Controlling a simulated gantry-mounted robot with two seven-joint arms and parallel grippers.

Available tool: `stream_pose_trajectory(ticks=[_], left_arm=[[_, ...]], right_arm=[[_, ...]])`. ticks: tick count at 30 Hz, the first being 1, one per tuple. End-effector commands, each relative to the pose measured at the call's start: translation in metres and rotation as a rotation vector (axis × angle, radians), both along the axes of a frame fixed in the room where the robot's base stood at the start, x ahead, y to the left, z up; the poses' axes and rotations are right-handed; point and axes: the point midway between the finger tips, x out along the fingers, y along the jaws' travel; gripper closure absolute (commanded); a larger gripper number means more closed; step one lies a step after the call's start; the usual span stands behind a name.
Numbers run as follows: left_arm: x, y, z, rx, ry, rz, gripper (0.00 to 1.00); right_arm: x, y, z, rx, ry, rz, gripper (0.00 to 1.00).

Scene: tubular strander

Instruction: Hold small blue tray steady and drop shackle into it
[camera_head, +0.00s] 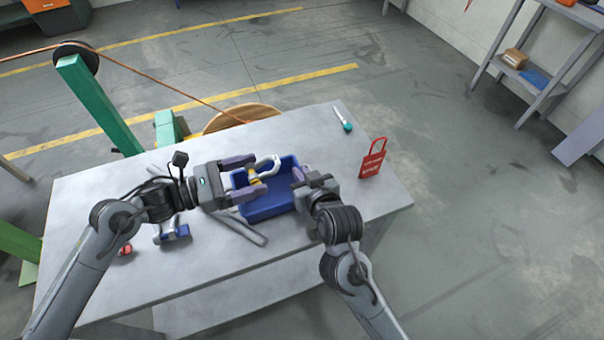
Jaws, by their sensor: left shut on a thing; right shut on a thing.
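The small blue tray (268,208) sits on the grey table, near its middle. A shackle (268,166), pale with a yellow part, is between the fingers of my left gripper (250,177), over the tray's left part. The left gripper is shut on it; the fingers hide part of it. My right gripper (300,177) is at the tray's right rim and shut on it. The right gripper and arm cover some of that side.
On the table (320,230) are a red padlock-shaped tag (372,160), a teal-ended tool (344,121), a grey bar (240,227), a blue-and-grey tool (175,235) and a small red item (125,250). A green post (97,105) and wooden reel (240,115) stand behind.

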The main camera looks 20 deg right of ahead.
Motion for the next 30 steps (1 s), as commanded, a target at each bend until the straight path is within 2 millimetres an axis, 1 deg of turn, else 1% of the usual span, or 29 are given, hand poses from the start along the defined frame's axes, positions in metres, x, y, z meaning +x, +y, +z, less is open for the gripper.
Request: stream_pose_trajectory(ticks=[9, 10, 13, 14, 23, 26, 30], left_arm=[[0.000, 0.000, 0.000, -0.002, -0.003, -0.001, 0.65], [0.000, 0.000, 0.000, -0.002, -0.003, -0.001, 0.18], [0.000, 0.000, 0.000, -0.002, -0.002, -0.001, 0.03], [0.000, 0.000, 0.000, -0.002, -0.002, -0.001, 0.00], [0.000, 0.003, -0.002, 0.001, 0.000, 0.000, 0.00], [0.000, 0.011, -0.001, 0.002, 0.000, 0.001, 0.00], [0.000, 0.031, 0.000, 0.003, -0.001, 0.002, 0.00]], right_arm=[[0.000, 0.000, 0.000, 0.000, 0.000, 0.000, 1.00], [0.000, 0.000, 0.000, 0.000, 0.000, 0.000, 1.00], [0.000, 0.000, 0.000, 0.000, 0.000, 0.000, 1.00], [0.000, 0.000, 0.000, 0.000, 0.000, 0.000, 1.00], [0.000, 0.000, 0.000, 0.000, 0.000, 0.000, 1.00], [0.000, 0.000, 0.000, 0.000, 0.001, 0.000, 1.00], [0.000, 0.000, 0.000, 0.000, 0.001, 0.000, 1.00]])
